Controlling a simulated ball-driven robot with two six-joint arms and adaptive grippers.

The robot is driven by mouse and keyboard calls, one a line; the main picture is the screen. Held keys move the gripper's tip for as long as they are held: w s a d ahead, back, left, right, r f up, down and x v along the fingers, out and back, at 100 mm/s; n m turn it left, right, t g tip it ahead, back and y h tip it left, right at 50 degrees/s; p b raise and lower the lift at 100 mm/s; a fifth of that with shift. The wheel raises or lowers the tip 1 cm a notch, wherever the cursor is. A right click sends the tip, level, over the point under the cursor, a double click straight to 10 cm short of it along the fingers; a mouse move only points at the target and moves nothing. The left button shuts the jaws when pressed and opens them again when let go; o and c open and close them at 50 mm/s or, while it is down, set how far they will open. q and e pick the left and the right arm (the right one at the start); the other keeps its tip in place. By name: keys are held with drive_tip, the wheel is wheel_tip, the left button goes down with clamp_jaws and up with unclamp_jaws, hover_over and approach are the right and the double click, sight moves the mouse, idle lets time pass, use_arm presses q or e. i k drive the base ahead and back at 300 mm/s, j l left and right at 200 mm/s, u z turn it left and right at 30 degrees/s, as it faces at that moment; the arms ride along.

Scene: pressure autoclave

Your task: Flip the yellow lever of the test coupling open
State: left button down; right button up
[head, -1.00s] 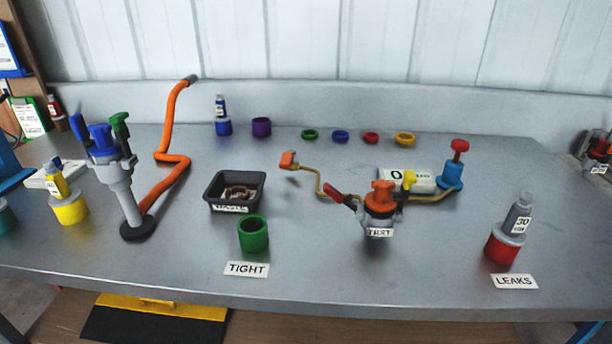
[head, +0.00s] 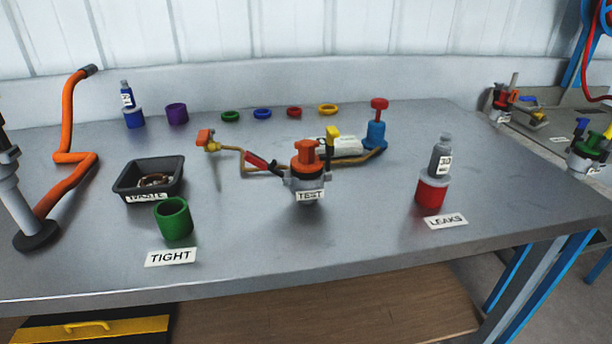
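The test coupling (head: 306,176) stands on the bench in the middle of the head view, with an orange knob-like top and a TEST label (head: 310,195) on its front. Its yellow lever (head: 332,134) is on the right side and points up. A red lever (head: 257,160) sticks out on the left side, slanting up and outward. Neither of my grippers is in view.
Brown piping runs behind the coupling to an orange fitting (head: 205,138) and a blue pump (head: 376,133). A waste bin (head: 125,190), green cup (head: 174,220) and red cup (head: 432,191) stand nearby. The bench in front of the coupling is clear.

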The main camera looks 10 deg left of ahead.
sight(332, 133)
drive_tip(key=u, duration=1.6)
drive_tip(key=k+l, duration=0.3)
drive_tip(key=k, duration=0.2)
